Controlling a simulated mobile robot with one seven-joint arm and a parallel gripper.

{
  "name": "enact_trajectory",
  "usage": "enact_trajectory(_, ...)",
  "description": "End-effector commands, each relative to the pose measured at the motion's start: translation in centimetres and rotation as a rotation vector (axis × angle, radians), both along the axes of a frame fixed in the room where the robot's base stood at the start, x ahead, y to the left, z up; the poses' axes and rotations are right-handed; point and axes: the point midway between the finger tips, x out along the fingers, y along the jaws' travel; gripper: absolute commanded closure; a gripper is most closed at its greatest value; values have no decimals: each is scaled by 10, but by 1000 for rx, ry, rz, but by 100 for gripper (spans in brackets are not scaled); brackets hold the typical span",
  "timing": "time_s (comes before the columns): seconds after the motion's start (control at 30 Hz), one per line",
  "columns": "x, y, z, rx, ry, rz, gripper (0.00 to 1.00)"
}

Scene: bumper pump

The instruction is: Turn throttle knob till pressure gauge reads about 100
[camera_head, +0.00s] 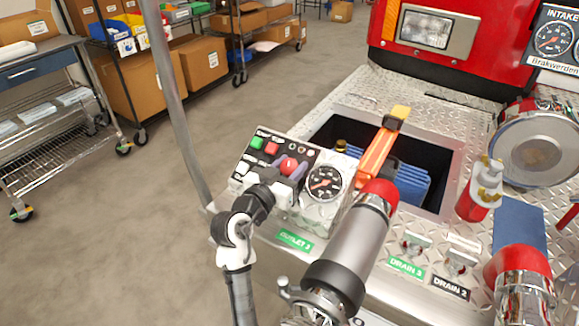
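The control panel (256,146) stands at the near edge of the metal deck and carries green, red and white buttons. The red throttle knob (289,165) sits on its right part. The round black pressure gauge (325,182) is just right of the knob; its needle is too small to read surely. My gripper (284,174) is at the knob, coming from the near side. Its fingers show apart at the left and right of the knob, which partly hides behind them. I cannot tell whether they touch it.
A large chrome pipe with a red collar (380,192) rises close to the right of the gauge. An open bin (440,160) with an orange tool (376,155) lies behind the panel. A grey pole (170,80) stands at the left. An intake gauge (553,38) is far right.

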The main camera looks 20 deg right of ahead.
Motion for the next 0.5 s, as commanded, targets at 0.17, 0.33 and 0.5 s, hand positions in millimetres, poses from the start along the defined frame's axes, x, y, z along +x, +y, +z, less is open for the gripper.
enact_trajectory(0.17, 0, 0, 0, 0, 0, 1, 84)
enact_trajectory(0.33, -1, -1, 1, -13, 19, 34, 84)
enact_trajectory(0.5, -1, -1, 2, -43, 59, 117, 84)
